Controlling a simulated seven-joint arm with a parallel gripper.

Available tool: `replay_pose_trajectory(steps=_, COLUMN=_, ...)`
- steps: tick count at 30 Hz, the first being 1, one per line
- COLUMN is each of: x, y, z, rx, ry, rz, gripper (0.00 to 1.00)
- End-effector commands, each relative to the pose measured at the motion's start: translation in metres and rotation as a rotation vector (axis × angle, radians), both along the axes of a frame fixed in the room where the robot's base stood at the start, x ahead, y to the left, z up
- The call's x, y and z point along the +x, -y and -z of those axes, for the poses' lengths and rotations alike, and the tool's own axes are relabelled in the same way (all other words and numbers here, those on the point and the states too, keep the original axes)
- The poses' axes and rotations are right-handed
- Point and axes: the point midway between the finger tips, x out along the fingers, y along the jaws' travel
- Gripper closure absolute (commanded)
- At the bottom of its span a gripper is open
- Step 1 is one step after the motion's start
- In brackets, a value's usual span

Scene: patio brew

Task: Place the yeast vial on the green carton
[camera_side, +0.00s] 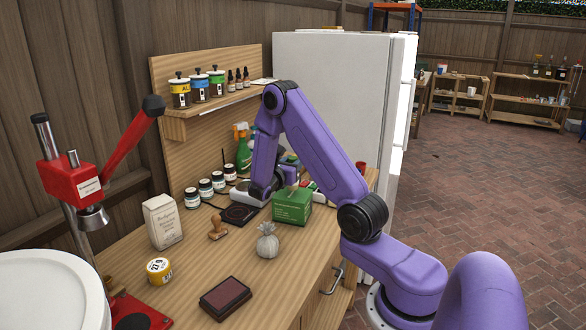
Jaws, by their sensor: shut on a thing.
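The green carton (292,206) stands on the wooden bench, right of its middle. A small tan patch shows at the carton's top.
A paper bag (162,221) and ink pad (225,298) are further left and forward.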

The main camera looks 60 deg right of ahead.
Motion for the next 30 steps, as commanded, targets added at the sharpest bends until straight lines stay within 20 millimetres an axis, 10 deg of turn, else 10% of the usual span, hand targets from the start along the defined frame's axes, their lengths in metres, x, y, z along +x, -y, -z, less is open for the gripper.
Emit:
replay_pose_trajectory(steps=17, x=0.000, y=0.000, z=0.018, rx=-0.001, ry=0.001, rz=0.000, gripper=0.97)
replay_pose_trajectory(steps=18, x=0.000, y=0.000, z=0.017, rx=-0.001, ry=0.001, rz=0.000, gripper=0.53)
replay_pose_trajectory(steps=19, x=0.000, y=0.000, z=0.017, rx=-0.001, ry=0.001, rz=0.000, gripper=0.44)
replay_pose_trajectory(steps=30, x=0.000, y=0.000, z=0.015, rx=-0.001, ry=0.002, rz=0.000, gripper=0.41)
